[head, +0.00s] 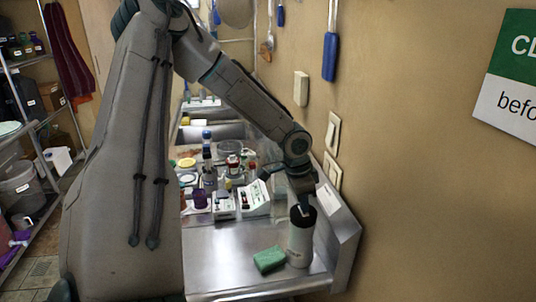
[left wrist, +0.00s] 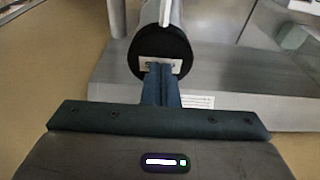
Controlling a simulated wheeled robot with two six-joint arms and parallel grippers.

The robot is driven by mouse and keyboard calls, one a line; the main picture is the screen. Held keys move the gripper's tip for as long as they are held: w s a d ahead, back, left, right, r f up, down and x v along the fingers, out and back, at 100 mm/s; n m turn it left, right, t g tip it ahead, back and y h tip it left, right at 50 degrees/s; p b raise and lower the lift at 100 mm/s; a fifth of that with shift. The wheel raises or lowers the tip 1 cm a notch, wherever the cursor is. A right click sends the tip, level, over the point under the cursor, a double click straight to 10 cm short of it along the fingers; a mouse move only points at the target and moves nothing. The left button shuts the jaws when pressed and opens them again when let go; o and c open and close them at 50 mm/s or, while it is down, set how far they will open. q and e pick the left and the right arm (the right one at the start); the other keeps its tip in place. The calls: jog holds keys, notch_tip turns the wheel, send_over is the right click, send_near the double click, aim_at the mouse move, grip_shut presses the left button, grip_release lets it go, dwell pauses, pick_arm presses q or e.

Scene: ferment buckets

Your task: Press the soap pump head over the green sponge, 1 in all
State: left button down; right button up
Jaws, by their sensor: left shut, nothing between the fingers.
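The soap dispenser (head: 300,244) is a pale cylinder with a black top, upright near the right end of the metal counter. The green sponge (head: 269,259) lies flat just left of its base. My left gripper (head: 303,207) points down at the dispenser's top, its fingers shut and empty. In the left wrist view the shut fingers (left wrist: 160,77) overlap the dispenser's black top (left wrist: 164,46). A pale narrow part, perhaps the spout (left wrist: 166,13), extends beyond it. I cannot tell whether the fingertips touch the pump head. My right gripper is not in view.
The metal counter (head: 220,262) is clear left of the sponge. Several bottles, jars and white boxes (head: 254,196) stand farther back, before a sink (head: 222,131). The wall with switches (head: 332,133) and a raised metal edge (head: 339,216) are close on the right.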

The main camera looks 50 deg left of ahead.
pick_arm(q)
jog(key=shift+p+v, duration=0.85)
jog(key=shift+v, duration=0.1)
jog(key=shift+w+d+r, duration=0.1)
jog(key=shift+w+r, duration=0.05)
jog(key=shift+r, duration=0.2)
jog(key=shift+r+p, duration=0.45)
jog(key=shift+p, duration=0.2)
jog(key=p+v, duration=0.3)
jog(key=w+p+v, duration=0.1)
jog(key=v, duration=0.1)
jog(key=shift+d+r, duration=0.15)
jog(key=shift+d, duration=0.05)
